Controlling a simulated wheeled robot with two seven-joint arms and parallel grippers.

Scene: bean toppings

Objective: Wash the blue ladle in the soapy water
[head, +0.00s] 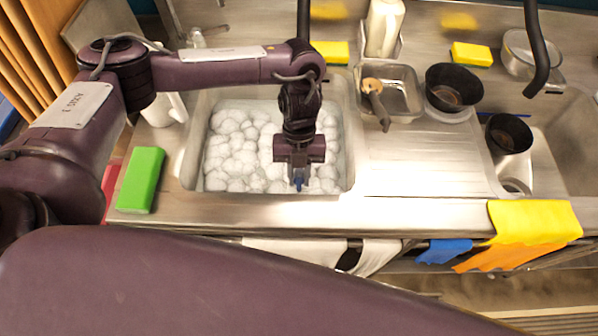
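The soapy water (235,150) is a sink basin full of white suds. My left arm reaches over it from the left, with the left gripper (299,172) pointing down near the basin's front edge. A small blue piece (299,182) shows between its fingertips, and the gripper looks shut on it. It looks like part of the blue ladle; the rest of the ladle is hidden by the gripper or the suds. My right gripper is not in view; a large dark arm link of mine fills the bottom foreground.
A green block (141,180) lies left of the basin. Yellow sponges (472,54), a brown-handled tool (374,92) in a metal tray and black bowls (454,88) stand behind and right. The ridged drainboard (420,165) is clear. Yellow cloth (535,220) hangs over the front edge.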

